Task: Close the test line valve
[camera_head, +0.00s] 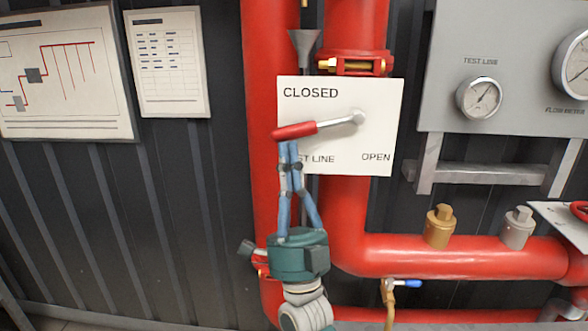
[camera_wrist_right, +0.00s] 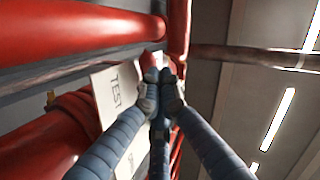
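The test line valve has a lever with a red grip (camera_head: 294,131) and a silver shaft that pivots at the right on a white sign plate (camera_head: 340,105). The plate reads CLOSED at top left and OPEN at bottom right. The lever points left and slightly down, below the word CLOSED. My right gripper (camera_head: 290,147) comes up from below with its blue fingers together, tips at the underside of the red grip. In the right wrist view, the fingertips (camera_wrist_right: 161,75) are close together, with a bit of red just beyond. My left gripper is not in view.
Large red pipes (camera_head: 270,200) run behind and beside the plate. A grey gauge panel (camera_head: 500,40) is at the upper right. A small tap with a blue handle (camera_head: 407,284) and brass and grey caps sit at the lower right. Papers hang on the dark ribbed wall at left.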

